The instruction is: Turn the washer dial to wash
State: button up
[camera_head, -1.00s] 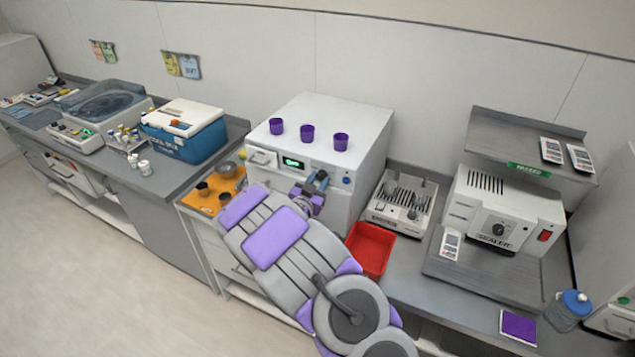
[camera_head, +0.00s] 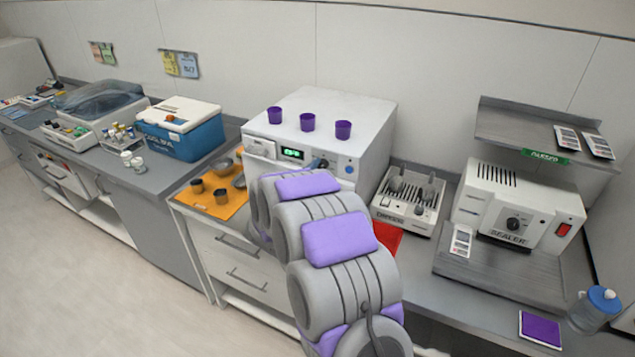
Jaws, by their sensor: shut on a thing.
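The washer (camera_head: 368,125) is a white box on the counter with a lit green display (camera_head: 292,153) and a round blue button (camera_head: 348,169) on its front. My purple and grey arm reaches up to this front and covers its lower part.
Several purple cups stand on the washer, including one in the middle (camera_head: 307,122). An orange mat (camera_head: 228,205) with dark cups lies to the left. A grey rack unit (camera_head: 408,203), a partly hidden red tray (camera_head: 388,236) and a sealer (camera_head: 520,205) are to the right.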

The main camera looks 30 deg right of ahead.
jog(key=shift+f+m+b, duration=0.1)
jog(key=shift+m+b, duration=1.55)
jog(key=shift+m, duration=0.05)
jog(key=o, duration=1.1)
jog(key=shift+c, duration=0.2)
